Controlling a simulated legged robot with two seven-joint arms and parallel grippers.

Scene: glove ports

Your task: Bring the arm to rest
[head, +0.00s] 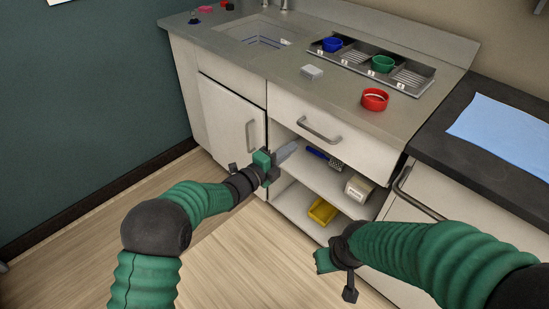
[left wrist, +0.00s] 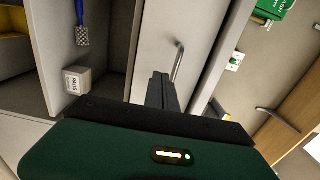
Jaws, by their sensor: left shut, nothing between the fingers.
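My left arm reaches in from the left in the head view. Its gripper (head: 288,151) is shut and empty, in front of the open shelf cabinet (head: 315,176), just below the drawer (head: 312,125). In the left wrist view the shut fingers (left wrist: 161,90) point toward a pale front panel with a bar handle (left wrist: 177,62); I cannot tell whether they touch anything. My right arm comes in from the right. Its gripper (head: 327,261) hangs low in front of the cabinet, and its fingers do not show clearly.
The shelves hold a blue-handled tool (head: 320,154), a box (head: 359,187) and a yellow bin (head: 322,211). The counter bears a red bowl (head: 375,99), a grey block (head: 312,72) and a compartment tray (head: 420,92). Open floor (head: 75,240) lies at left.

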